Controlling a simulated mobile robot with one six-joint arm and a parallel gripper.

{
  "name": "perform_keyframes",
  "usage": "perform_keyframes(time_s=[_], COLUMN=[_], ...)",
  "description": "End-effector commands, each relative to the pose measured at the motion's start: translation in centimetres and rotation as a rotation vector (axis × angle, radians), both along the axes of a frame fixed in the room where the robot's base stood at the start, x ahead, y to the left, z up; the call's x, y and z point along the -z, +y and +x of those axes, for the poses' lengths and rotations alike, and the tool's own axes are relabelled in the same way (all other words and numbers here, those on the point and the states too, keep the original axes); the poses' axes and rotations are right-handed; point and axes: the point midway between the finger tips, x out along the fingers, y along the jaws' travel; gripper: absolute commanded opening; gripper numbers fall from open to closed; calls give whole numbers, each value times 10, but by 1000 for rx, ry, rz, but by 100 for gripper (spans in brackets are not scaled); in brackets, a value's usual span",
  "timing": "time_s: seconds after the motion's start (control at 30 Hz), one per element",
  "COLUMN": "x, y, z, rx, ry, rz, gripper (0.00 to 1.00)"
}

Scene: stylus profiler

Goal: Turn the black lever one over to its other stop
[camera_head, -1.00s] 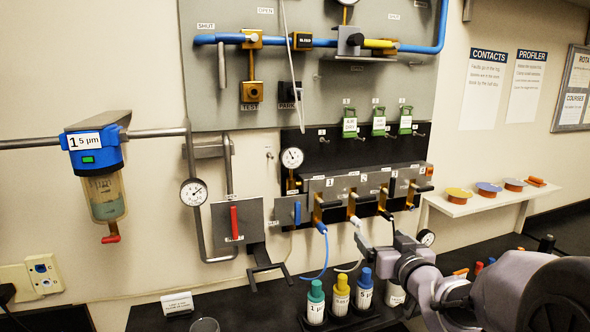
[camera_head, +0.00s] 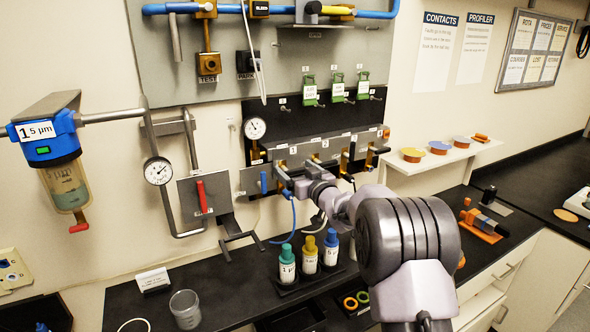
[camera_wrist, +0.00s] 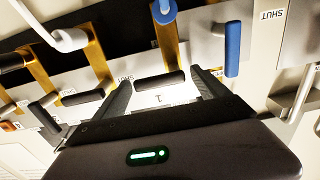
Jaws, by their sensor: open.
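The black lever one (camera_wrist: 160,81) shows in the wrist view as a short dark bar across its brass valve (camera_wrist: 170,45), beside the upside-down label 1 (camera_wrist: 158,98). My gripper (camera_wrist: 160,77) is open, with one finger to each side of the lever. Gaps show between the fingers and the lever's ends, and the jaws hold nothing. In the head view my gripper (camera_head: 284,174) is at the left end of the valve panel. It and my arm largely hide lever one there.
A blue lever (camera_wrist: 232,48) stands just right of the right finger in the wrist view. More black levers (camera_wrist: 82,97) are to the left. A blue hose (camera_head: 293,215) hangs below the panel, above several capped bottles (camera_head: 309,256). A red lever (camera_head: 202,196) is further left.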

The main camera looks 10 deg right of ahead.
Motion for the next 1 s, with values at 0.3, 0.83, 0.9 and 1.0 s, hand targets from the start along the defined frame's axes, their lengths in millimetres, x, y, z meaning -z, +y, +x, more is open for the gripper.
perform_keyframes(time_s=[0.3,0.83,0.9,1.0], x=[0,0,0,0], y=[1,2,2,2], z=[4,4,4,3], rx=[1,0,0,0], ry=[0,-7,-13,-28], rz=[0,-18,-37,-82], gripper=[85,22,22,22])
